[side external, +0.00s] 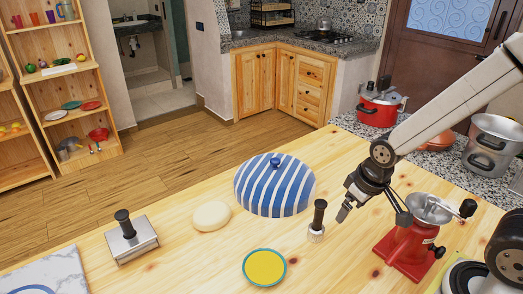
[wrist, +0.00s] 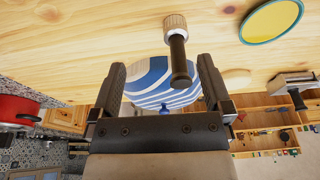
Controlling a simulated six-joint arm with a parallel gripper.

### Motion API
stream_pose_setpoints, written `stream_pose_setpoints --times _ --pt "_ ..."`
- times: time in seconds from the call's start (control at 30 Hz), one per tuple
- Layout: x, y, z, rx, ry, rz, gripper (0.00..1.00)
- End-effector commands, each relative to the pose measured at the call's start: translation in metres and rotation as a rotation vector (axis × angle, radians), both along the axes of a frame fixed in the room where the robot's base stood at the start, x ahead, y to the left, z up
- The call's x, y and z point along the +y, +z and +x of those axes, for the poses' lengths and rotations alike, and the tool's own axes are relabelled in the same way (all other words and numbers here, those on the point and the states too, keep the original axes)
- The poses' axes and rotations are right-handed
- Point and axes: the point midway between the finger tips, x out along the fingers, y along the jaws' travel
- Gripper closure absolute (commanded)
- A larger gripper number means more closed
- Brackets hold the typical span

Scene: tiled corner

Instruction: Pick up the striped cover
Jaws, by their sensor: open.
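The striped cover (side external: 275,190) is a blue and white dome with a blue knob, resting on the wooden table left of my gripper (side external: 346,208). My gripper is open and empty above the table, near a small tamper-like tool (side external: 317,232) with a black handle. In the wrist view, the striped cover (wrist: 148,82) shows between the two fingers of my gripper (wrist: 161,66), beyond them. The tool's black handle (wrist: 180,62) stands in front of the cover there and hides part of it.
A red grinder (side external: 410,245) stands close on the right. A yellow round dish (side external: 265,267) lies in front, a pale dough-like disc (side external: 211,216) left of the cover, and a metal press (side external: 131,240) further left. Bare table (side external: 195,265) lies between press and dish.

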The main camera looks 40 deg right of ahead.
Motion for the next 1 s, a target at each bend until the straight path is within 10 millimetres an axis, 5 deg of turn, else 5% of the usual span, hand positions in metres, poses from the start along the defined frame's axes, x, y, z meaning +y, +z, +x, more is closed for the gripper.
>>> stream_pose_setpoints --times 0.07,0.13,0.57,1.0 --pt "0.0 0.0 0.0 0.0 0.0 0.0 0.0" --pt "0.0 0.0 0.0 0.0 0.0 0.0 0.13" --pt "0.0 0.003 0.0 -0.002 0.0 0.0 0.13" --pt "0.0 0.037 0.001 -0.004 0.0 0.0 0.13"
